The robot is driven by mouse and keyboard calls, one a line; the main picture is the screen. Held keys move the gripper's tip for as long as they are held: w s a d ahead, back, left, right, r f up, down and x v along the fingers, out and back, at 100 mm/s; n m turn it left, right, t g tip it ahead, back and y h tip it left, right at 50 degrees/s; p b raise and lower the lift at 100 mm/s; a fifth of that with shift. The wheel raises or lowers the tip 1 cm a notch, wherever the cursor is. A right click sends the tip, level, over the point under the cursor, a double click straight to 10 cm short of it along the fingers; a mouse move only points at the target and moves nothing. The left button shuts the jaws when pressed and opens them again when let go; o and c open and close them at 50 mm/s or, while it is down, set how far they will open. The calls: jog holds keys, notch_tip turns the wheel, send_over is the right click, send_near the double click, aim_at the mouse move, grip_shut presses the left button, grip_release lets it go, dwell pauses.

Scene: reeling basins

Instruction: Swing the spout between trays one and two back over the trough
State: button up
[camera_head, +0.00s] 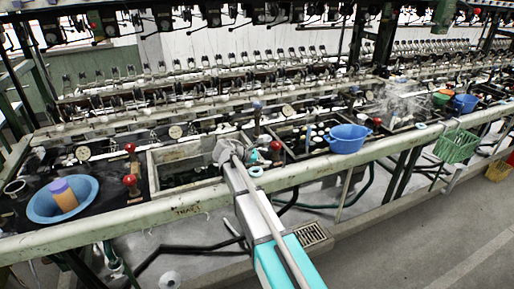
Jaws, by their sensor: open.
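My arm reaches in from the bottom middle, and my gripper (229,149) is at its far end, over the front rail. It is small and its fingers are hard to make out; I see nothing held in it.
A blue bowl (90,190) with an orange and purple cylinder is at left. Another blue basin (347,139) sits at the rail (120,224), right of my gripper. Red knobs (130,181) rise near the trays. A green basket (457,146) hangs at right.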

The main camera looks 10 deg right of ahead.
jog(key=s+d+f+m+g+y, duration=0.2)
jog(key=s+f+m+y, duration=0.15)
jog(key=s, duration=0.35)
jog(key=s+d+f+m+g+y, duration=0.1)
jog(key=s+d+f+m+y, duration=0.15)
jog(key=s+f+m, duration=0.4)
jog(key=s+a+m+g+y, duration=0.1)
jog(key=s+m+y, duration=0.5)
jog(key=s, duration=1)
jog(key=shift+s+a+f+m+g, duration=0.15)
jog(key=shift+a+f+m+g, duration=0.15)
jog(key=shift+a, duration=0.6)
jog(key=shift+s+d, duration=0.1)
jog(key=shift+s, duration=0.05)
